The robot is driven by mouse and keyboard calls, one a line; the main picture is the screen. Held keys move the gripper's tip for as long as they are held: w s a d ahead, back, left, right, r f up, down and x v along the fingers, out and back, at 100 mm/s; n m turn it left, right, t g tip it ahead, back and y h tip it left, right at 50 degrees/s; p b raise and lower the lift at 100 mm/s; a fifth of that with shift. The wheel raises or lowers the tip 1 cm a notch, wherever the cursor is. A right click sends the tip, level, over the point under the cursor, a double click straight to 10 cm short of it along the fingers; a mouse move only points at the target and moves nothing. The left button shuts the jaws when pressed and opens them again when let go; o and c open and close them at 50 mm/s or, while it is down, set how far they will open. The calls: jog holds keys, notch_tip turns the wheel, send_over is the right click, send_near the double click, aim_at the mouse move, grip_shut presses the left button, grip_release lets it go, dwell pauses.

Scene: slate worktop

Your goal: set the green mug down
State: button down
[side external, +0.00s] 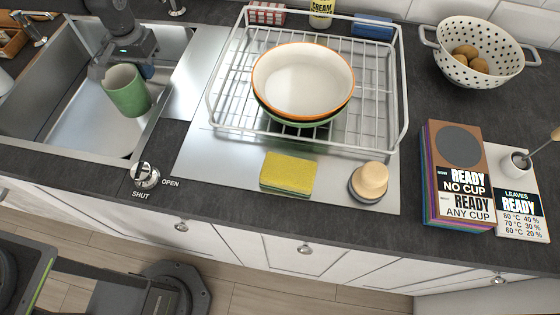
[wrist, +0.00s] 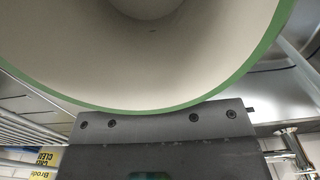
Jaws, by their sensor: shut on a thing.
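The green mug (side external: 127,95) is in my gripper (side external: 123,70), over the steel sink (side external: 85,137) at the left of the side external view. My gripper is shut on the mug near its rim. The mug looks tilted a little, and I cannot tell how far its base is above the sink floor. In the wrist view, the mug's green rim and cream inside (wrist: 150,65) fill the upper part, just past the gripper body (wrist: 150,140). The fingertips are mostly hidden.
A wire rack (side external: 365,95) holds stacked bowls (side external: 300,80). A yellow sponge (side external: 288,173) and a wooden-topped brush (side external: 369,182) lie in front. A knob (side external: 145,175) marked SHUT and OPEN is by the sink.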

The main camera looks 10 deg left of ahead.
notch_tip(320, 180, up, 20)
jog(key=s+d+m, duration=1.5)
jog(key=d+m, duration=0.3)
jog(key=d, duration=0.1)
jog(key=s+d+f, duration=0.1)
jog(key=d+f, duration=0.2)
jog(key=f, duration=0.1)
jog(key=s+d+f, duration=0.1)
jog(key=d+f, duration=0.2)
jog(key=f, duration=0.1)
jog(key=s+d+f, duration=0.1)
jog(key=d+f, duration=0.3)
jog(key=shift+s+d, duration=0.1)
jog(key=shift+s, duration=0.3)
jog(key=shift+d, duration=0.2)
jog(key=shift+f, duration=2.05)
